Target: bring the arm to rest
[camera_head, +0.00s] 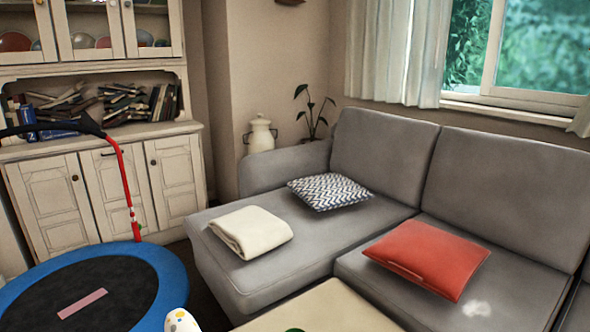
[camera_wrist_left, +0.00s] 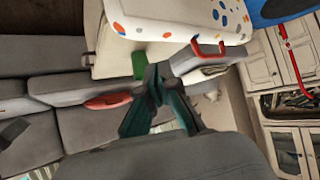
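My left gripper (camera_wrist_left: 157,78) shows in the left wrist view, with dark green-black fingers that come together at the tips. It looks shut, and I see nothing held between the fingers. No arm or gripper of mine shows clearly in the head view. My right gripper is in neither view.
A grey sofa (camera_head: 290,275) holds a red cushion (camera_head: 428,257), a patterned cushion (camera_head: 330,191) and a cream folded blanket (camera_head: 251,231). A blue-rimmed trampoline (camera_head: 172,277), a cabinet (camera_head: 54,206), a pale table (camera_head: 325,311) and a spotted white object (camera_head: 179,321) stand nearby.

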